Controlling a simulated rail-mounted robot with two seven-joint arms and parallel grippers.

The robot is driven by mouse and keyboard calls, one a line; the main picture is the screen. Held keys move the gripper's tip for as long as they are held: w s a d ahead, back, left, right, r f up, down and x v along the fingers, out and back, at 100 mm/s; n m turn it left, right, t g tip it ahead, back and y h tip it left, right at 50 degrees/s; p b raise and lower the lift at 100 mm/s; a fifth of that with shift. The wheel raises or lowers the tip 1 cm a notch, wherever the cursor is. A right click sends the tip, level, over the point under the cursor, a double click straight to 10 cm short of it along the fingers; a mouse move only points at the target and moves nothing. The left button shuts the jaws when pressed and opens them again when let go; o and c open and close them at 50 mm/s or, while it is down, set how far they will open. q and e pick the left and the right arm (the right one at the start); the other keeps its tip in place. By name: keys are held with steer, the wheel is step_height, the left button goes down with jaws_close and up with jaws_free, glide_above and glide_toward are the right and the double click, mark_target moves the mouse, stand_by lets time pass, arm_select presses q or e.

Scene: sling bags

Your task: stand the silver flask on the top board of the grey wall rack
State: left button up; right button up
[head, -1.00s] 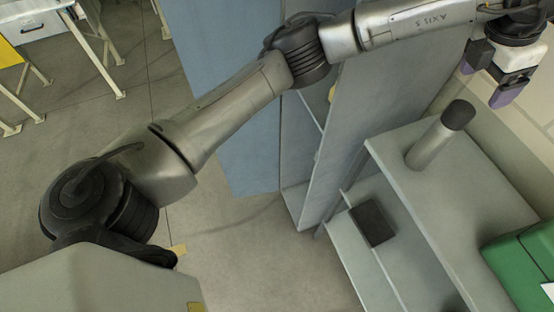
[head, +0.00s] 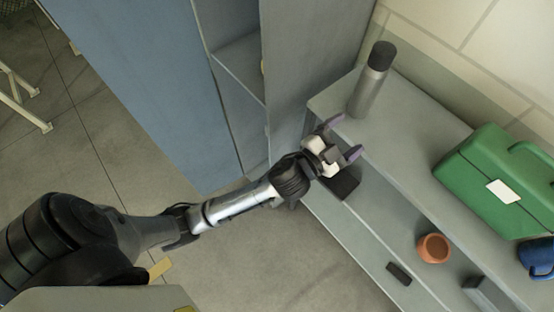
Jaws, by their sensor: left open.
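The silver flask (head: 369,93), with a dark cap, stands upright on the top board (head: 408,128) of the grey wall rack, near its far left end. My left gripper (head: 346,138) is open and empty, its purple-tipped fingers spread in front of the board's front edge, just below and nearer than the flask. A gap shows between the fingers and the flask. My right gripper is out of view.
A green case (head: 470,182) with a white label stands on the top board to the right. An orange pot (head: 433,248), a dark block (head: 343,184) and a small dark item (head: 399,273) are on a lower board. A blue mug (head: 538,256) is at the right edge. A blue-grey cabinet (head: 160,80) stands left of the rack.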

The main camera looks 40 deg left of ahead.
arm_select(q)
steer(key=s+a+f+n+g+y, duration=0.25)
steer(key=s+f+g, duration=0.25)
steer(key=s+f, duration=0.25)
steer(key=s+a+f+n+g+y, duration=0.1)
steer(key=s+a+f+n+g, duration=0.25)
steer(key=s+f, duration=0.35)
steer(key=s+f+g, duration=0.3)
steer(key=s, duration=0.4)
steer(key=s+a+f+g, duration=0.1)
steer(key=s+f+g, duration=0.2)
steer(key=s, duration=0.5)
steer(key=shift+a+n+g+h, duration=0.15)
steer(key=shift+n+g+h, duration=0.25)
steer(key=shift+g, duration=0.35)
steer(key=shift+f, duration=0.1)
steer(key=shift+a, duration=0.15)
